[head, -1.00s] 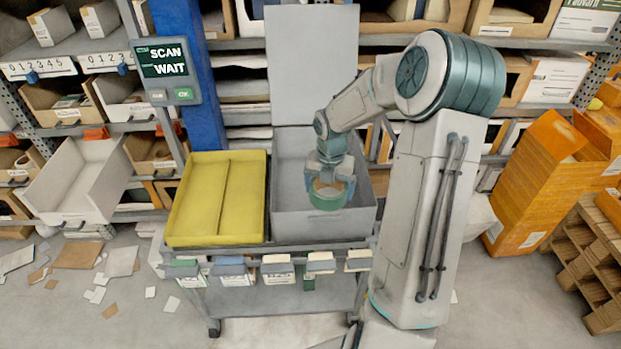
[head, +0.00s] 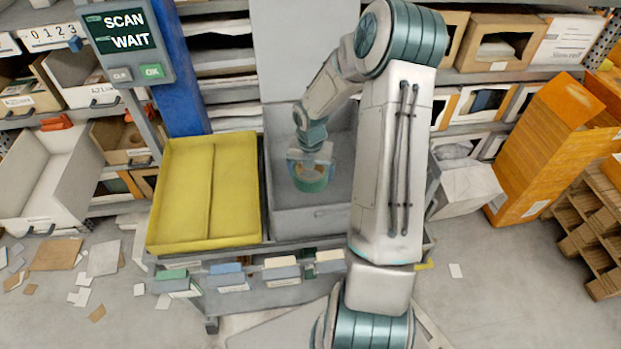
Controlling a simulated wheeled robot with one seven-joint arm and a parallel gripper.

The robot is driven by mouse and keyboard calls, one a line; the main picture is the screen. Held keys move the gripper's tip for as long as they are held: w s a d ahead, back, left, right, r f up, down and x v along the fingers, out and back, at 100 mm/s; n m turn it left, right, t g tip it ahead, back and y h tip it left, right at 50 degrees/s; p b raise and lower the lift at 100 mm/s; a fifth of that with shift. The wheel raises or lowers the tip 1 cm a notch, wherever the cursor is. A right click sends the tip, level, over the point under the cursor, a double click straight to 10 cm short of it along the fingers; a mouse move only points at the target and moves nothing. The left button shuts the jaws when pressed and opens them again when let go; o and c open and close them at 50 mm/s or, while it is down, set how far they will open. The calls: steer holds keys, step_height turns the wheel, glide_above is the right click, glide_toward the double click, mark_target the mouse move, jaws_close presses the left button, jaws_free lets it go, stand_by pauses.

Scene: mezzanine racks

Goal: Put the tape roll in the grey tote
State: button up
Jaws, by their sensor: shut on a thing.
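The tape roll (head: 311,184) is a green ring with a tan inside. My gripper (head: 311,170) is shut on it and points down. Both show over the inside of the grey tote (head: 310,225), which stands on the cart to the right of the yellow tote. I cannot tell whether the roll touches the tote's floor or hangs above it. My arm hides part of the tote's right side.
A yellow tote (head: 235,190) with a divider stands directly left of the grey tote. A screen reading SCAN WAIT (head: 126,32) is on a post at the back left. An orange box (head: 556,145) stands at the right. Paper scraps litter the floor at left.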

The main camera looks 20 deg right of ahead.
steer(key=shift+f, duration=1.75)
steer(key=shift+f, duration=0.15)
steer(key=o, duration=0.7)
steer(key=shift+o, duration=0.2)
